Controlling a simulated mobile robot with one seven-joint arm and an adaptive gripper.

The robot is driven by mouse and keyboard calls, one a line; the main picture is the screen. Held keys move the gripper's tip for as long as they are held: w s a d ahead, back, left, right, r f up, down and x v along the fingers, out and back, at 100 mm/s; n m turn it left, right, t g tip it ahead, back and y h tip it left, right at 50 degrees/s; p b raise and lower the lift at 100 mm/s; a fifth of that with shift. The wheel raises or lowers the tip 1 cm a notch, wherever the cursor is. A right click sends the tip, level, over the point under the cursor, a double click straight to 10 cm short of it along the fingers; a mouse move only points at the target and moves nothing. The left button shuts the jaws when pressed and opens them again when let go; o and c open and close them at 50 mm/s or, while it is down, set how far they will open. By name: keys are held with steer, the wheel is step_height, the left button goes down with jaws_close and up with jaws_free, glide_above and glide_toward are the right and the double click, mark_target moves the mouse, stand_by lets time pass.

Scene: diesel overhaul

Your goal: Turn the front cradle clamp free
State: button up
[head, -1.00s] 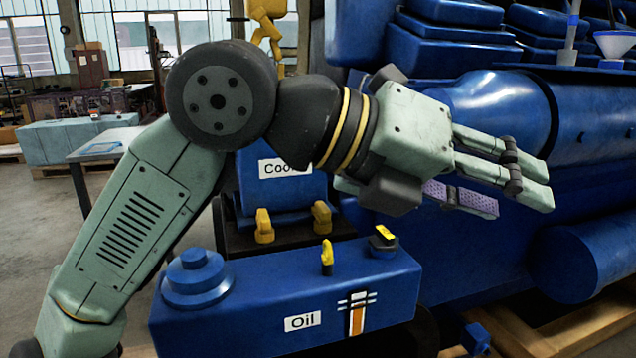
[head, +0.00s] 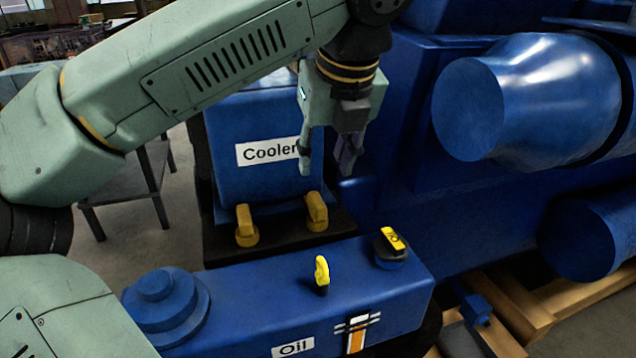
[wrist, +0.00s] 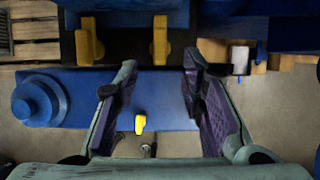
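Two yellow clamps, the left one (head: 246,226) and the right one (head: 317,211), stand upright at the foot of the blue cooler (head: 262,178). I cannot tell which of them is the front cradle clamp. The wrist view also shows the left clamp (wrist: 89,40) and the right clamp (wrist: 160,40). My gripper (head: 326,166) points down beside the cooler's right side, above the right clamp and apart from it. Its fingers are spread with nothing between them. In the wrist view, the right clamp lies just beyond the gap between the fingertips (wrist: 159,64).
The blue oil tank (head: 240,300) stands in front, with a yellow lever (head: 321,270), a yellow-topped cap (head: 392,243) and a round blue filler (head: 165,298). The large blue engine (head: 415,200) fills the right, on wooden beams (head: 510,300). A grey table leg (head: 152,180) stands at left.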

mark_target(317, 199)
steer(key=p+x, duration=0.2)
steer(key=x, duration=0.7)
steer(key=shift+f, duration=0.3)
steer(key=shift+c, duration=0.6)
jaws_close()
